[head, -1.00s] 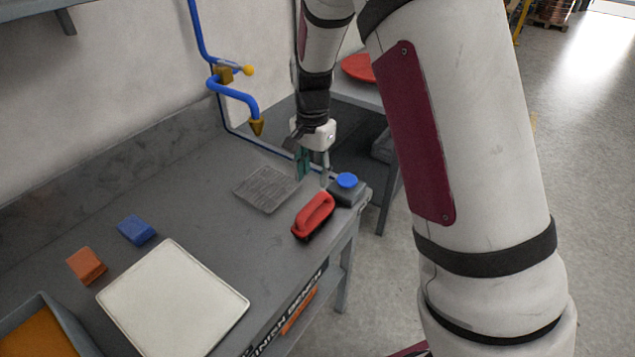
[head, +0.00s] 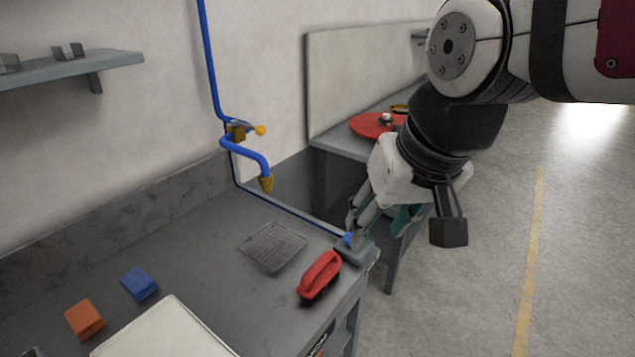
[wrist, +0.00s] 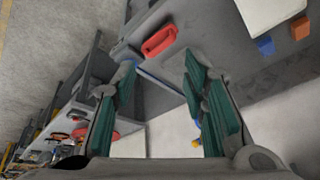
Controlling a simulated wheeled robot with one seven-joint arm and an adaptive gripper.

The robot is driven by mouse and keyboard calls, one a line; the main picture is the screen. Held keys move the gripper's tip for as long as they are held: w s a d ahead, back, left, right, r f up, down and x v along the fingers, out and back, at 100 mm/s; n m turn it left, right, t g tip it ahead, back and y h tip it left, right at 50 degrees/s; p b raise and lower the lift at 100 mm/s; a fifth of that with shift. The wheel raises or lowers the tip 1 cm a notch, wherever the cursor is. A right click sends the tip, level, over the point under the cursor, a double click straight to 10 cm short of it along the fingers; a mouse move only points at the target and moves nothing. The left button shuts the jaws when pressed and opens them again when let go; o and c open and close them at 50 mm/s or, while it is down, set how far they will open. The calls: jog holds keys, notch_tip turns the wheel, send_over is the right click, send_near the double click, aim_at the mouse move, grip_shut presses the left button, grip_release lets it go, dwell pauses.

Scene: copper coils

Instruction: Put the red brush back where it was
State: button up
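The red brush (head: 320,276) lies on the grey bench near its right front edge, beside the dark block with the blue button (head: 349,246). It also shows in the wrist view (wrist: 159,41), beyond the fingers. My gripper (head: 377,222) is above and to the right of the brush, near the bench's right end, and partly covers the button block. In the wrist view my gripper (wrist: 160,85) has its green-padded fingers spread wide apart with nothing between them.
A wire rack (head: 273,246) lies left of the brush. Blue sponge (head: 139,284), orange sponge (head: 85,320) and a white board (head: 165,335) are further left. A blue pipe (head: 250,155) with a brass nozzle hangs over the bench's back. A red disc (head: 376,125) sits on the farther table.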

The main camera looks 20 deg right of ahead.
jog(key=shift+n+t, duration=0.5)
jog(key=shift+n, duration=0.3)
jog(key=s, duration=0.4)
jog(key=shift+s+d, duration=0.15)
jog(key=shift+c, duration=0.8)
